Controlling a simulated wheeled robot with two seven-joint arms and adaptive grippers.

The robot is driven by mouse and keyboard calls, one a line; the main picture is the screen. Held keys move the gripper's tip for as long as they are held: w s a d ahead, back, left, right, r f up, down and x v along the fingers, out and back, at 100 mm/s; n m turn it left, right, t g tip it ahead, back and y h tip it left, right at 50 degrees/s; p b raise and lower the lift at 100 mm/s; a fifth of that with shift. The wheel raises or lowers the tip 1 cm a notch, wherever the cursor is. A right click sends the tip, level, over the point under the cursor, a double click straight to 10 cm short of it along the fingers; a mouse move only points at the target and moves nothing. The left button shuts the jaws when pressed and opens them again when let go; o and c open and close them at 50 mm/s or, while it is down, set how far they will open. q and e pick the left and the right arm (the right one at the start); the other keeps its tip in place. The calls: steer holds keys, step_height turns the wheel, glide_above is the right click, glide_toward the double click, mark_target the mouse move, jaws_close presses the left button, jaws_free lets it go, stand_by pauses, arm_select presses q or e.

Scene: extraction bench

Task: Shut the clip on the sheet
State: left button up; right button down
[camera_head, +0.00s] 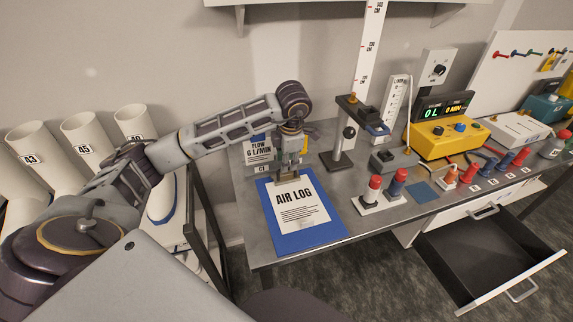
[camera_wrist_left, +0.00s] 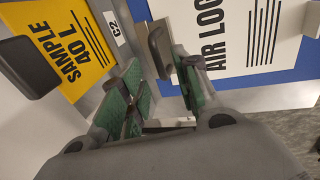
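The sheet (camera_head: 297,201), headed AIR LOG, lies on a blue clipboard (camera_head: 266,219) at the left end of the bench. The sheet also shows in the left wrist view (camera_wrist_left: 235,40). A small tan-grey piece, which seems to be the clip (camera_head: 285,181), shows at the sheet's top edge. Whether it is raised or shut I cannot tell. My left gripper (camera_head: 290,168) points down just above that edge. In the left wrist view its green-padded fingers (camera_wrist_left: 95,60) stand apart with nothing between them. Contact with the clip cannot be made out. My right gripper is out of view.
A FLOW card (camera_head: 259,150) stands behind my left gripper, and a yellow SAMPLE card (camera_wrist_left: 68,50) is beside it. A stand (camera_head: 340,160) and red and blue plugs (camera_head: 374,190) are to the right. An open drawer (camera_head: 490,255) juts out at the front right.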

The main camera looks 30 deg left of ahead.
arm_select(q)
steer(key=v, duration=0.8)
steer(key=shift+r, duration=0.3)
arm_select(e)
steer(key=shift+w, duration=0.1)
arm_select(q)
steer(key=shift+s+d, duration=0.1)
steer(key=shift+d, duration=0.05)
steer(key=shift+r, duration=0.1)
